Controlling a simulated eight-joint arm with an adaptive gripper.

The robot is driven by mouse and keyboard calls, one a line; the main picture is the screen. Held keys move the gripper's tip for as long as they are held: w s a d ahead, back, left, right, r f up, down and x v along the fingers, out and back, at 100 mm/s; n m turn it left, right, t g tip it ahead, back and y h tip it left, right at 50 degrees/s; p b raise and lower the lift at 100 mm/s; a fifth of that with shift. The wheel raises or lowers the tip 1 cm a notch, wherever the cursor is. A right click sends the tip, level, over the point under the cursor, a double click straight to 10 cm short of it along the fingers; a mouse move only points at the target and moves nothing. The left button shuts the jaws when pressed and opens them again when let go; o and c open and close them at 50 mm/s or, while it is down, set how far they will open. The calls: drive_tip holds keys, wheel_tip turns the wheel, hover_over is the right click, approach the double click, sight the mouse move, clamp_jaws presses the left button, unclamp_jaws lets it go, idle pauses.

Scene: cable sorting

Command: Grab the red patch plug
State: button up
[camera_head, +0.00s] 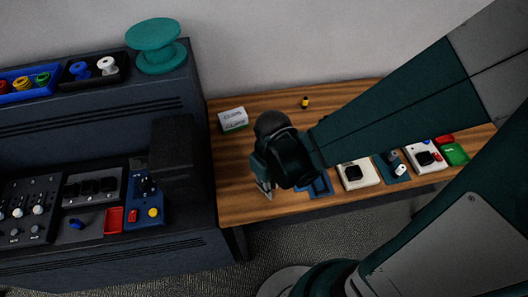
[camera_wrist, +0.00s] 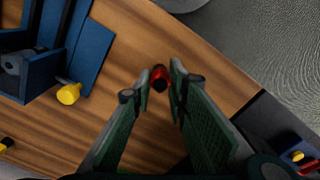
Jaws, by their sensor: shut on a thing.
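In the wrist view the red patch plug (camera_wrist: 159,79) is a small red piece with a dark end, between the fingertips of my gripper (camera_wrist: 163,80). The green-padded fingers are closed on it, with the plug at their very tips. In the head view my gripper (camera_head: 265,189) is over the left part of the wooden table, and the plug cannot be made out there. I cannot tell whether the plug still touches the table.
A blue holder (camera_head: 320,186) lies right of my gripper, with a white device (camera_head: 357,174) beyond it. A yellow plug (camera_wrist: 69,94) is by the holder. A white box (camera_head: 233,119) stands behind. A dark console (camera_head: 95,240) borders the table on the left.

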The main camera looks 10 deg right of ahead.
drive_tip(key=shift+r, duration=0.15)
drive_tip(key=shift+r+p, duration=1.2)
drive_tip(key=shift+r, duration=3.6)
